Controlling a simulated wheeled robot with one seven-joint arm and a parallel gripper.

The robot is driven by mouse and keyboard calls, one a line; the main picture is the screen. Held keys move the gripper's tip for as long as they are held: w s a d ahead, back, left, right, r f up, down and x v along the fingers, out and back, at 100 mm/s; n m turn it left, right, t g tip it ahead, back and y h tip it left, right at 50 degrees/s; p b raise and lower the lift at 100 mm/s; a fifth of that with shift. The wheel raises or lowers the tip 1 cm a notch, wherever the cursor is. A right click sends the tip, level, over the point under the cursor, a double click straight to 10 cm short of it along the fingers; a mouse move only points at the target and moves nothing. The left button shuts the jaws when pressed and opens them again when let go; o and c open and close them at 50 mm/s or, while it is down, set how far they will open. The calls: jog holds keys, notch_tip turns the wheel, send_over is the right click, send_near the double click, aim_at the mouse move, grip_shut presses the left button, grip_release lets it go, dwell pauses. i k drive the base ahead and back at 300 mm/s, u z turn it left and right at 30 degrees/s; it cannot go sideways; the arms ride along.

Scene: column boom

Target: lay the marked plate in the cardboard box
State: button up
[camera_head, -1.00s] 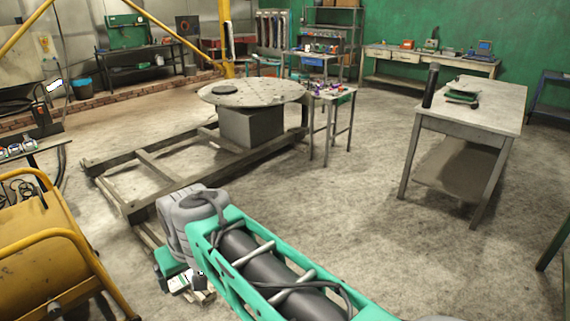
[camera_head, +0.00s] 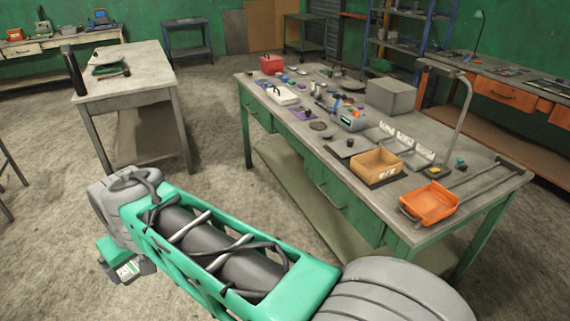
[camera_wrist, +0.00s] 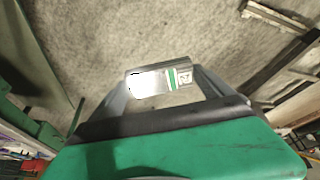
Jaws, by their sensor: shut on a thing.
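The marked plate (camera_wrist: 150,82) is a small silvery piece with a green stripe and a dark mark at one end. My gripper (camera_wrist: 163,84) is shut on it, and bare concrete floor shows behind it in the wrist view. In the head view the plate (camera_head: 128,270) hangs at my gripper (camera_head: 122,266) at the lower left, low over the floor and well away from the workbench. The cardboard box (camera_head: 377,172) is open-topped and brown, and stands on a dark mat on the green workbench at the right. The box's inner floor is only partly visible.
The workbench (camera_head: 300,105) also holds an orange tray (camera_head: 430,203) right of the box, a grey block (camera_head: 391,95), a lamp (camera_head: 458,125) and several small tools. A grey table (camera_head: 130,75) stands at the left. Open floor lies between the tables.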

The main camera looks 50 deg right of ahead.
aim_at(376, 165)
jog(key=z, duration=0.7)
jog(key=i, duration=1.75)
jog(key=z, duration=1.7)
jog(key=i, duration=1)
